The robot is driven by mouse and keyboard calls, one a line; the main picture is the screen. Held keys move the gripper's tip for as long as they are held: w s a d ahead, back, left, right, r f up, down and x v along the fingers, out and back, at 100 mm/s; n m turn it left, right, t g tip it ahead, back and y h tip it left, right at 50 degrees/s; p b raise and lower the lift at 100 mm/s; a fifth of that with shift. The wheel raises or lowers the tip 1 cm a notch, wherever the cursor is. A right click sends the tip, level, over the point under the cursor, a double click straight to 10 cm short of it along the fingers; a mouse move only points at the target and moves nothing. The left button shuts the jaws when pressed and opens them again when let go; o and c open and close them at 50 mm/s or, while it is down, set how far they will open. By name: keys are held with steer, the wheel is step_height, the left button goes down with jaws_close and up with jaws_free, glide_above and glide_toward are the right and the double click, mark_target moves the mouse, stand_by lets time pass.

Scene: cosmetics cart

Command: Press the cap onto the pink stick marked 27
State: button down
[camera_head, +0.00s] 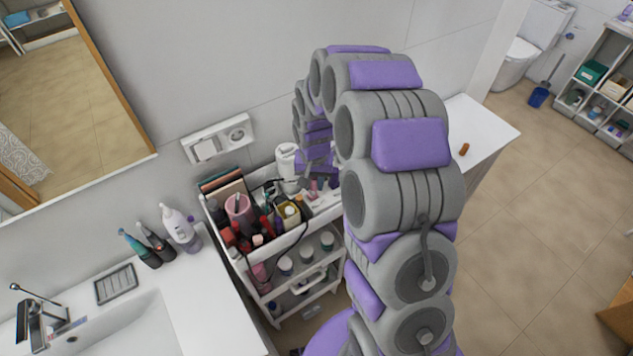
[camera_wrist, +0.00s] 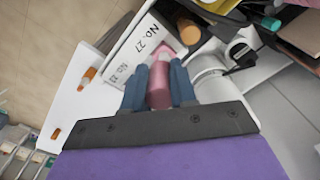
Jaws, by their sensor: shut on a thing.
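My gripper (camera_wrist: 157,88) is shut on a pink cylinder, which looks like the pink cap (camera_wrist: 158,90), between its two blue fingers. A pale band and a pink part, apparently the pink stick (camera_wrist: 162,57), show just beyond the cap's far end, beside the "No. 27" label on a white holder (camera_wrist: 122,72). The cap looks roughly in line with the stick; I cannot tell whether they touch or how far it is seated. In the head view my gripper (camera_head: 318,172) is over the right end of the cart's top tray, largely hidden by my arm.
An orange stick (camera_wrist: 88,76) stands at the holder's other marked place. An orange cap (camera_head: 464,149) lies on the white counter at right.

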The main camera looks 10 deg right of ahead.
mark_target(312, 190)
steer(key=shift+s+a+f, duration=0.1)
steer(key=shift+s+f, duration=0.5)
steer(key=shift+f, duration=0.35)
steer(key=shift+s+f+g+b, duration=0.3)
steer(key=shift+s+f, duration=0.15)
steer(key=shift+f, duration=0.2)
steer(key=shift+w+a+f, duration=0.15)
steer(key=shift+w+f, duration=0.05)
steer(key=shift+w, duration=0.25)
steer(key=shift+w+a+f, duration=0.15)
steer(key=shift+w+f, duration=0.05)
steer(key=shift+w, duration=0.25)
steer(key=shift+s+r, duration=0.15)
steer(key=shift+w+d+r, duration=0.1)
steer(key=shift+w+r, duration=0.1)
steer(key=shift+w, duration=0.4)
steer(key=shift+c, duration=1.7)
jaws_free()
steer(key=shift+r, duration=0.15)
